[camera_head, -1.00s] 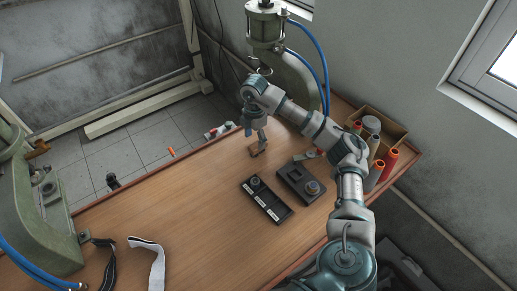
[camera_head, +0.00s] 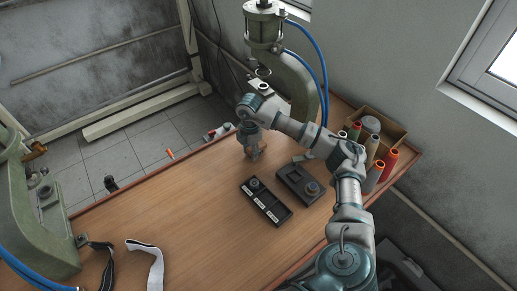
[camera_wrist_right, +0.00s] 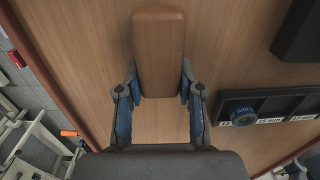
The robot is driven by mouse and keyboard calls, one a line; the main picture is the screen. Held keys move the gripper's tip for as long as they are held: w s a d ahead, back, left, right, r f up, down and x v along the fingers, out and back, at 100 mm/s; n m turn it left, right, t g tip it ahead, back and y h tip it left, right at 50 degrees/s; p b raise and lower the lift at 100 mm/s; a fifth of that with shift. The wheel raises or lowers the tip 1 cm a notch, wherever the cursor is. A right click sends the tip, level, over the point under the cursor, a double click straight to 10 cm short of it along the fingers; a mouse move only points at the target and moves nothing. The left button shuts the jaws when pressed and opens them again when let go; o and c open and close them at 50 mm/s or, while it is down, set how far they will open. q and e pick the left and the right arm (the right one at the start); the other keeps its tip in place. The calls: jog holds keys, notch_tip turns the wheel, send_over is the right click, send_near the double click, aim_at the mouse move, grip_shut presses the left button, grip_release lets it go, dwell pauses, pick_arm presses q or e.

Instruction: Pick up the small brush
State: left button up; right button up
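The small brush (camera_wrist_right: 158,50), a brown wooden block, lies between the two fingers of my right gripper (camera_wrist_right: 159,80) in the right wrist view. The fingers are parted on either side of its near end; I cannot tell whether the pads touch it. Its bristles are hidden. In the head view my right gripper (camera_head: 252,148) points down at the far edge of the table, and only a little of the brush (camera_head: 259,154) shows beneath it. My left gripper is not in view.
A black tray (camera_head: 274,213) and a dark block (camera_head: 290,176) lie right of the gripper on the wooden table (camera_head: 190,200). A green press (camera_head: 300,75) stands behind. A box (camera_head: 395,133) and spools (camera_head: 388,163) stand at right. Straps (camera_head: 150,262) lie at front left.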

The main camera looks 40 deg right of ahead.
aim_at(249, 149)
jog(key=shift+a, duration=0.25)
grip_shut()
jog(key=shift+a+r, duration=0.3)
jog(key=shift+a, duration=0.2)
jog(key=shift+d+r, duration=0.1)
jog(key=shift+r, duration=0.35)
jog(key=shift+d+r, duration=0.2)
jog(key=shift+r, duration=0.35)
jog(key=shift+d+r, duration=0.15)
jog(key=shift+r, duration=0.35)
jog(key=shift+s+a+r, duration=0.1)
jog(key=shift+s+a, duration=0.15)
jog(key=shift+s, duration=0.2)
jog(key=s+a, duration=0.3)
jog(key=s+a+r, duration=0.1)
jog(key=s+a, duration=0.5)
jog(key=s, duration=0.1)
jog(key=shift+a+r+p, duration=0.15)
jog(key=shift+r+p, duration=0.1)
jog(key=shift+p, duration=0.1)
jog(key=shift+s+a, duration=0.2)
jog(key=shift+s, duration=0.4)
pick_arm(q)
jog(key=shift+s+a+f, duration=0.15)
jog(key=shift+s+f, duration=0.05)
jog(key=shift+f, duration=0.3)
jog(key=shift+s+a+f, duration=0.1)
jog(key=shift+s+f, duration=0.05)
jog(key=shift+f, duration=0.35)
